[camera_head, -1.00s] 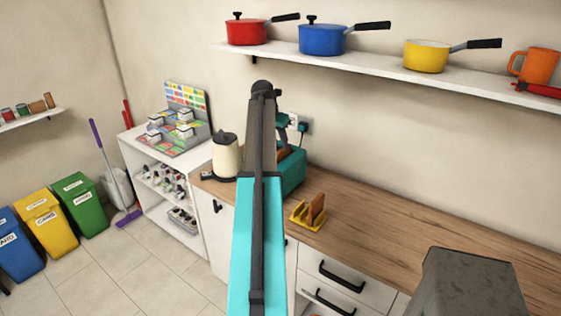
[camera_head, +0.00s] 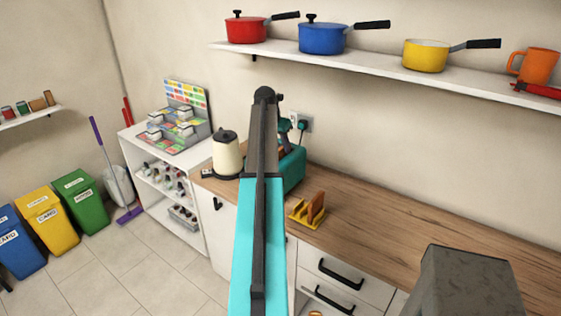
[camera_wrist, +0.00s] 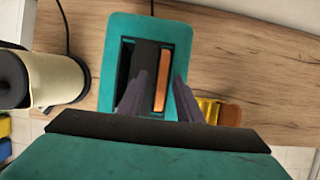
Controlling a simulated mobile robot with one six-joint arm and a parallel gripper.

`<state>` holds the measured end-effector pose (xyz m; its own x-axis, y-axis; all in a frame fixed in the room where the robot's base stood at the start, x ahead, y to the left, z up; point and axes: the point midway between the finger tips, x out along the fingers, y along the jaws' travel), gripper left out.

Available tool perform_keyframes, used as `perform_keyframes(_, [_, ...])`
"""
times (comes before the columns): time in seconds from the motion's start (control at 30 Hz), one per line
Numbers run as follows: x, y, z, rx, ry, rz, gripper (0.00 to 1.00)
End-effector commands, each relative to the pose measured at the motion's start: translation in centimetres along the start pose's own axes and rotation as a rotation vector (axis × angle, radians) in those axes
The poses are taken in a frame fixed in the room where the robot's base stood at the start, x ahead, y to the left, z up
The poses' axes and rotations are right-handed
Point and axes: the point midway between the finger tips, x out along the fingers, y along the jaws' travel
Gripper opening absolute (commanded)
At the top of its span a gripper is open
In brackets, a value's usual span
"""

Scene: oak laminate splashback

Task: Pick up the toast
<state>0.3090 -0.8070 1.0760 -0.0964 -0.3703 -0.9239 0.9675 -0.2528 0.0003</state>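The teal toaster (camera_wrist: 112,60) stands on the wooden worktop and fills the middle of the wrist view. A brown slice of toast (camera_wrist: 163,80) shows upright in its right slot; the left slot looks dark, with no toast visible. My gripper (camera_wrist: 161,76) is open above the toaster, its two dark fingers appearing on either side of this slice with gaps between. I cannot tell how far the tips are above the toast. In the head view my arm hides the gripper and part of the toaster (camera_head: 292,170).
A yellow rack (camera_head: 297,217) holding brown toast (camera_head: 317,207) stands right of the toaster. A cream kettle (camera_head: 227,155) stands close on the left. The shelf (camera_head: 380,66) with pans is above. The worktop (camera_head: 400,225) is clear further right.

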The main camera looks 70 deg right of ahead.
Motion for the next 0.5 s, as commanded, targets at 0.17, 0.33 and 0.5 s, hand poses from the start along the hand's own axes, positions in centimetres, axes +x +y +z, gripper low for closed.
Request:
perform_keyframes(0.17, [0.04,0.01,-0.04,0.000,0.000,0.000,0.33])
perform_keyframes(0.33, [0.18,0.02,-0.10,0.000,0.000,0.000,0.33])
perform_keyframes(0.5, [0.34,0.03,-0.18,0.000,0.000,0.000,0.33])
